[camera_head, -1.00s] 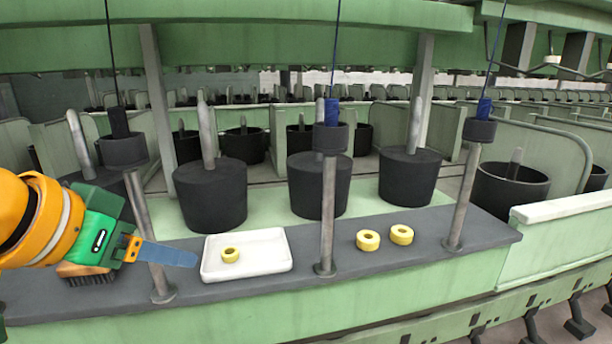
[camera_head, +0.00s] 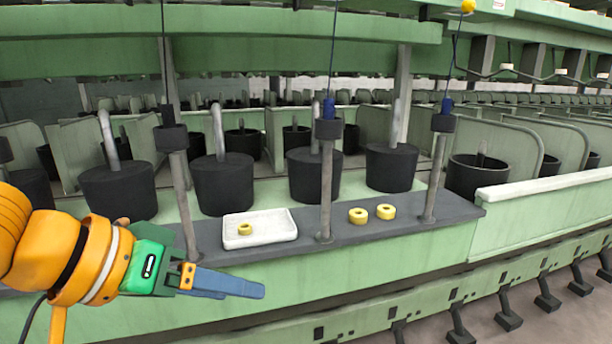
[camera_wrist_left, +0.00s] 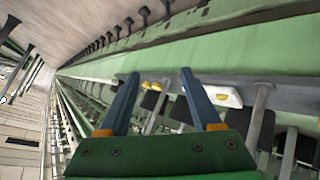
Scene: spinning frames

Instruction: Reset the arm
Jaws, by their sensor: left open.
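My left arm comes in from the left in the head view. Its gripper (camera_head: 232,284) has blue fingers and a green body, and it hangs in front of the green machine front, below the grey ledge. In the left wrist view the two blue fingers (camera_wrist_left: 160,98) stand apart with nothing between them, so the gripper is open and empty. The tray also shows in the left wrist view (camera_wrist_left: 222,97). My right gripper is not in view.
Metal posts (camera_head: 326,190) rise from the ledge. Black pots (camera_head: 224,185) stand behind it. The space in front of the green machine front (camera_head: 390,262) looks free.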

